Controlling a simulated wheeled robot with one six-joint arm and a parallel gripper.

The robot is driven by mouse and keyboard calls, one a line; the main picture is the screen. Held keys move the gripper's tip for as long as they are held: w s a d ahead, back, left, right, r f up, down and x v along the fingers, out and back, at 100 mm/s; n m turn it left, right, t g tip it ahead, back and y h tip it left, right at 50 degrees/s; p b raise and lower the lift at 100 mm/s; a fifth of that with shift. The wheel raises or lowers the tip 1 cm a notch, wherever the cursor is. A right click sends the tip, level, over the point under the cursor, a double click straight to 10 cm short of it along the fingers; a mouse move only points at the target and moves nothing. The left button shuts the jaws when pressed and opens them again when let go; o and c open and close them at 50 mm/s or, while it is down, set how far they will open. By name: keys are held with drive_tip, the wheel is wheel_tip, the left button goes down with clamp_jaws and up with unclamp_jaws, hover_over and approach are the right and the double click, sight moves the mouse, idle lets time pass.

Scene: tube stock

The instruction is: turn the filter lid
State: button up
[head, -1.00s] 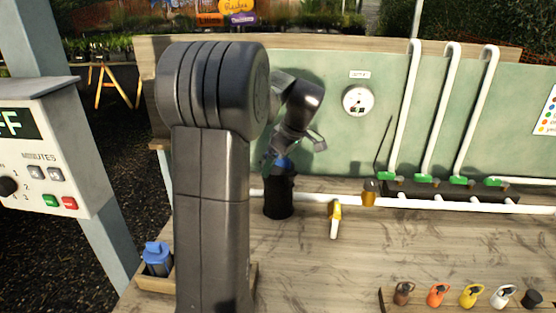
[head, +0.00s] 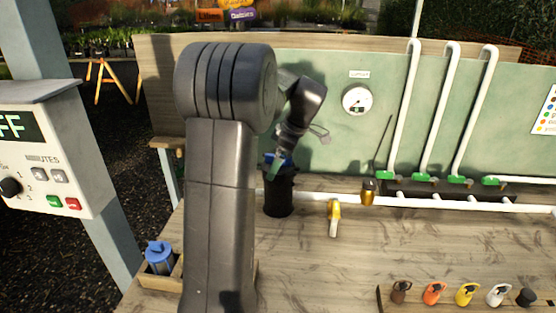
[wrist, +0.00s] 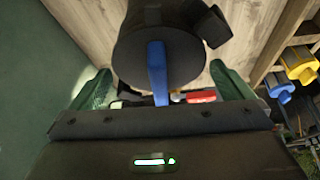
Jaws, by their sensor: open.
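The filter is a black upright canister (head: 278,197) standing on the bench behind my arm in the head view. In the wrist view its round black lid (wrist: 190,55) carries a raised blue bar handle (wrist: 157,72). My gripper (wrist: 160,72) is open, one green finger on each side of the bar, with visible gaps between. In the head view my gripper (head: 280,163) is at the canister's top, and a little blue shows there. I cannot tell how deep the fingers sit around the bar.
A white pipe with a yellow-handled valve (head: 334,212) runs right of the canister. A gauge (head: 356,99) is on the green back panel. A blue-topped cartridge (head: 158,257) sits in a wooden box at front left. Coloured tags (head: 434,293) line the front right.

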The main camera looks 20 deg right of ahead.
drive_tip(key=v, duration=1.4)
drive_tip(key=shift+f, duration=0.2)
drive_tip(key=x, duration=1.4)
drive_tip(key=shift+r+m+t+h+b, duration=0.15)
drive_tip(key=shift+m+t+h+b, duration=0.4)
drive_tip(key=shift+m, duration=1.05)
drive_tip(key=shift+r+g+y, duration=0.1)
drive_tip(key=shift+g+y, duration=0.15)
